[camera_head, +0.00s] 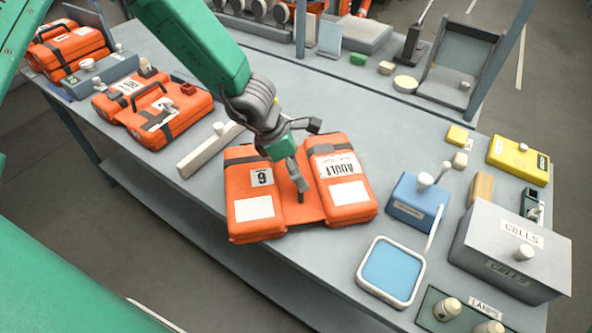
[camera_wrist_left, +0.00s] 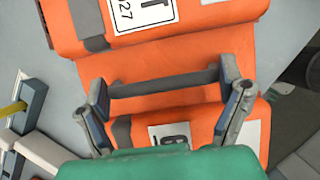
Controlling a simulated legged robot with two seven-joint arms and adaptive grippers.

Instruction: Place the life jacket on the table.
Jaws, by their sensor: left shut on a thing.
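The life jacket (camera_head: 348,190) is orange, with two padded halves, dark straps and white labels reading "ADULT" and "6". It lies flat at the table's (camera_head: 330,95) front edge in the head view; I cannot tell whether its underside touches the top. My left gripper (camera_head: 306,160) is over its middle, between the two halves. In the left wrist view, my left gripper's fingers (camera_wrist_left: 168,105) stand at both ends of a dark bar-like handle on the life jacket (camera_wrist_left: 200,42), shut on it. My right gripper is not in view.
Orange cases (camera_head: 165,115) stand on the left, by a pale bar (camera_head: 208,150). To the right are a blue box (camera_head: 417,200), a blue-bottomed tray (camera_head: 392,272), a grey "CELLS" box (camera_head: 510,250) and a yellow case (camera_head: 518,160). The table behind the jacket is clear.

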